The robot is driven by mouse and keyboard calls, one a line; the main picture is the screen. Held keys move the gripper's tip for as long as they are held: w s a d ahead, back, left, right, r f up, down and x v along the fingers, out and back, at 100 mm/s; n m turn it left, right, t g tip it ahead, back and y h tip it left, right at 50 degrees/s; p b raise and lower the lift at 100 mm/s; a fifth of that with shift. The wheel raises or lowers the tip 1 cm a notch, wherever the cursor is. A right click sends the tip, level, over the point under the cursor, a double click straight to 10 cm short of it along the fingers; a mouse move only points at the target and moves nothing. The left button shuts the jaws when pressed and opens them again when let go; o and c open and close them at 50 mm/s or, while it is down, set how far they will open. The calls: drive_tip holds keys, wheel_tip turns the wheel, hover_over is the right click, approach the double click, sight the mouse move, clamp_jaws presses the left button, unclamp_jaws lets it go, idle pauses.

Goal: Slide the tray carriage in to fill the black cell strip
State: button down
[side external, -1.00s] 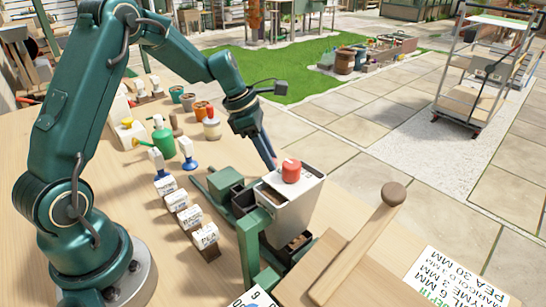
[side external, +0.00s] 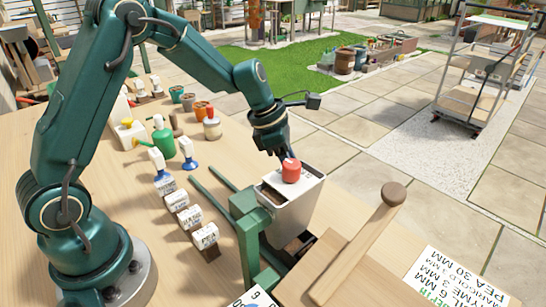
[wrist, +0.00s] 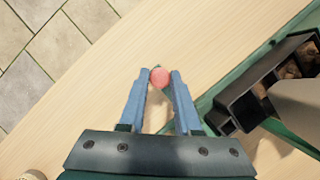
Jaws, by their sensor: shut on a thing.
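The black cell strip (wrist: 262,84) shows at the right of the wrist view, on the green carriage, with brown material in its far cells. The pale grey hopper (side external: 293,207) covers part of it. In the side view the hopper stands over the carriage's green rails (side external: 207,190) with a red cap (side external: 291,171) on top. My gripper (wrist: 159,82) is shut on a small pinkish-red knob (wrist: 159,76), beside the strip. In the side view my gripper's fingertips and the knob are hidden behind the hopper and cap.
Several labelled wooden blocks (side external: 190,218) stand left of the rails. A green watering can (side external: 162,139) and small pots are farther back.

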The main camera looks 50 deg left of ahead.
drive_tip(key=d, duration=0.6)
drive_tip(key=c, duration=0.6)
unclamp_jaws()
drive_tip(key=shift+r, duration=0.1)
drive_tip(key=shift+v, duration=2.5)
